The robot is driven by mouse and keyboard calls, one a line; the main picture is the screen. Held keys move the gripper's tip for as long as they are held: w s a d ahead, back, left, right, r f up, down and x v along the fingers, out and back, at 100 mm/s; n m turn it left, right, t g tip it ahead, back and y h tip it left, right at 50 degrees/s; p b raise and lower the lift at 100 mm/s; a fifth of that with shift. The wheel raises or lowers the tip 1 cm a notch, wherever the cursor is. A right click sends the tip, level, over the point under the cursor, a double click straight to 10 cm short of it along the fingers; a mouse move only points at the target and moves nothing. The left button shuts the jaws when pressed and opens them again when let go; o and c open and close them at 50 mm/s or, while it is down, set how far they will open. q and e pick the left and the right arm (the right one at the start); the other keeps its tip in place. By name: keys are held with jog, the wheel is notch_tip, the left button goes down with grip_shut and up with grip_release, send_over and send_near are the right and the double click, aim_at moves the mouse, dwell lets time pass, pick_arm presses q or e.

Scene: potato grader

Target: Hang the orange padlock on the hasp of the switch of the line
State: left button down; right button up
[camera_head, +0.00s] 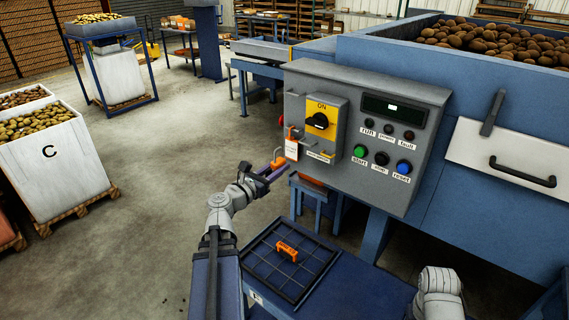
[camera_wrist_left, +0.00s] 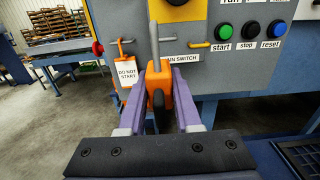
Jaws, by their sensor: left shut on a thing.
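My left gripper (camera_head: 270,170) is shut on the orange padlock (camera_head: 279,162), holding it in the air left of the grey control box. In the left wrist view the padlock (camera_wrist_left: 158,80) stands upright between the purple fingers (camera_wrist_left: 157,112), its metal shackle upward. The switch (camera_head: 321,120) is a black knob on a yellow plate, under the word ON. A small metal bar (camera_wrist_left: 195,45), apparently the hasp, shows right of the shackle. They look apart in the picture; depth is hard to judge. My right arm shows at the lower right, its gripper out of view.
A white DO NOT START tag (camera_wrist_left: 126,72) hangs from an orange hook beside the padlock. Start, stop and reset buttons are right of the switch. An orange item (camera_head: 287,251) lies in a dark tray (camera_head: 262,240) on the blue table below.

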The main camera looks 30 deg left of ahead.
aim_at(310, 153)
pick_arm(q)
jog(key=shift+s+d+f, duration=0.45)
jog(key=shift+s+f, duration=0.1)
jog(key=shift+f, duration=0.05)
pick_arm(e)
jog(key=shift+s+d+f, duration=0.15)
jog(key=shift+d+f, duration=0.25)
jog(key=shift+f, duration=0.15)
pick_arm(q)
jog(key=shift+w, duration=0.15)
jog(key=shift+w+d, duration=0.15)
jog(key=shift+w, duration=2)
jog(key=shift+w+d, duration=0.15)
jog(key=shift+w, duration=2)
jog(key=shift+w+d, duration=0.15)
jog(key=shift+w, duration=2)
jog(key=shift+s+f+b, duration=0.1)
jog(key=shift+f+b, duration=0.55)
jog(key=shift+b, duration=0.25)
pick_arm(e)
jog(key=shift+f, duration=0.7)
pick_arm(q)
jog(key=c, duration=0.5)
grip_release()
